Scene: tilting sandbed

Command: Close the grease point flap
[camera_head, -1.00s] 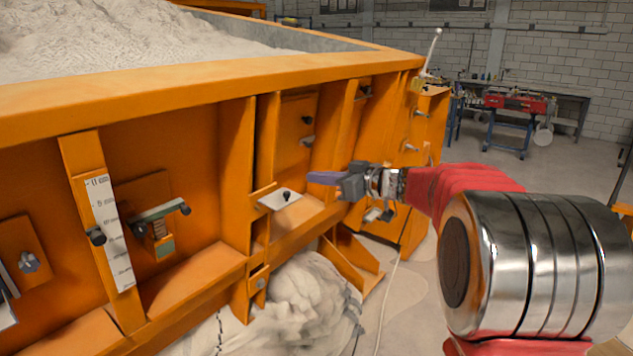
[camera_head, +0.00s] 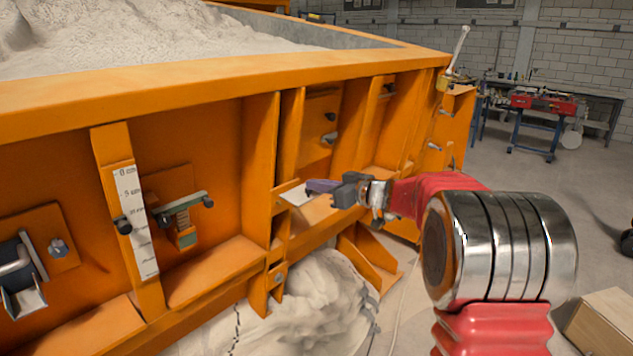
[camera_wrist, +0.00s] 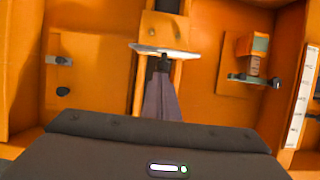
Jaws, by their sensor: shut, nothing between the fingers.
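A pale metal plate, which looks like the grease point flap (camera_head: 294,197), sticks out roughly level from an orange upright on the sandbed's side. In the wrist view, which looks upside down, the flap (camera_wrist: 180,52) shows nearly edge-on, with a dark knob (camera_wrist: 163,64) on its upper face. My gripper (camera_head: 316,186) has its purple fingers together and empty, just above the flap. In the wrist view my gripper (camera_wrist: 162,80) points at the knob. I cannot tell whether the fingertips touch it; in the head view the fingers hide the knob.
A ruler strip (camera_head: 135,220) and a spring lever (camera_head: 182,208) are to the left. Orange ribs (camera_head: 259,165) stand out on both sides of the flap. A pale sack-like heap (camera_head: 310,300) lies below. A cardboard box (camera_head: 605,325) stands on the floor at right.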

